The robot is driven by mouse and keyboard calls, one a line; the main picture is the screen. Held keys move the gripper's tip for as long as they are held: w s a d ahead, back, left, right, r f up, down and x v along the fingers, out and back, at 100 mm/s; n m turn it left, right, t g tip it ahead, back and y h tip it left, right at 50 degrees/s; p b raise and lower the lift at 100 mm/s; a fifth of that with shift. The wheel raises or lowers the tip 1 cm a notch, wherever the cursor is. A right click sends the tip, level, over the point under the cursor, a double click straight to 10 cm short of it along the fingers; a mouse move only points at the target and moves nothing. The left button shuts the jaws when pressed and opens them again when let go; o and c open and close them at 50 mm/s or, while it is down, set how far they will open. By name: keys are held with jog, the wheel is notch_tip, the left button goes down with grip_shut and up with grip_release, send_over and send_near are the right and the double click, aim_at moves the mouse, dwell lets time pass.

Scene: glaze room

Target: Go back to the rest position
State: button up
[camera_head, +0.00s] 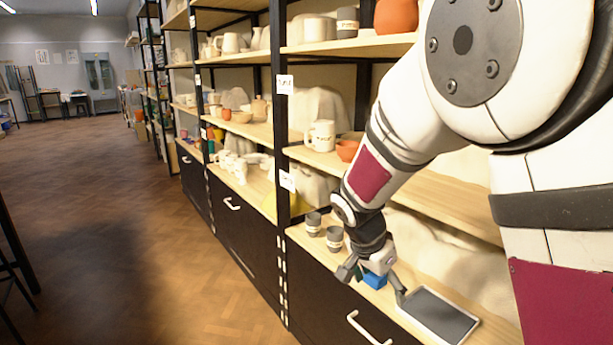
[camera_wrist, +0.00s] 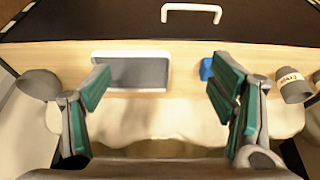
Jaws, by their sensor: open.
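My gripper (camera_head: 374,287) hangs over the lower wooden shelf board at the right, with its two fingers spread wide and nothing between them. In the wrist view my gripper (camera_wrist: 162,82) shows both green-padded fingers far apart. A small blue block (camera_head: 375,280) is by the fingers, and in the wrist view this blue block (camera_wrist: 206,69) is partly hidden by the right finger. A grey, light-rimmed tray (camera_head: 440,314) lies flat on the board to the right. The tray (camera_wrist: 132,72) also shows beyond the left finger in the wrist view.
Two grey cups (camera_head: 334,239) stand on the same board, left of my gripper. Upper shelves hold a white mug (camera_head: 320,135), an orange bowl (camera_head: 347,150) and other pottery. A drawer handle (camera_head: 368,328) sticks out below.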

jog(key=s+d+r+n+g+y, duration=0.1)
jog(key=s+d+r+n, duration=0.1)
jog(key=s+r, duration=0.5)
jog(key=s+d+r+n+g+y, duration=0.1)
jog(key=s+d+r+n, duration=0.2)
jog(key=s, duration=0.9)
jog(key=s+a+r+n+y, duration=0.2)
jog(key=s+n, duration=0.3)
jog(key=s, duration=1.4)
notch_tip(320, 180, up, 29)
jog(key=t+p, duration=0.3)
jog(key=p, duration=2.4)
jog(key=shift+d+n+t, duration=0.3)
jog(key=shift+d, duration=0.15)
jog(key=shift+w, duration=0.1)
jog(key=shift+d+h, duration=0.15)
jog(key=shift+h, duration=0.15)
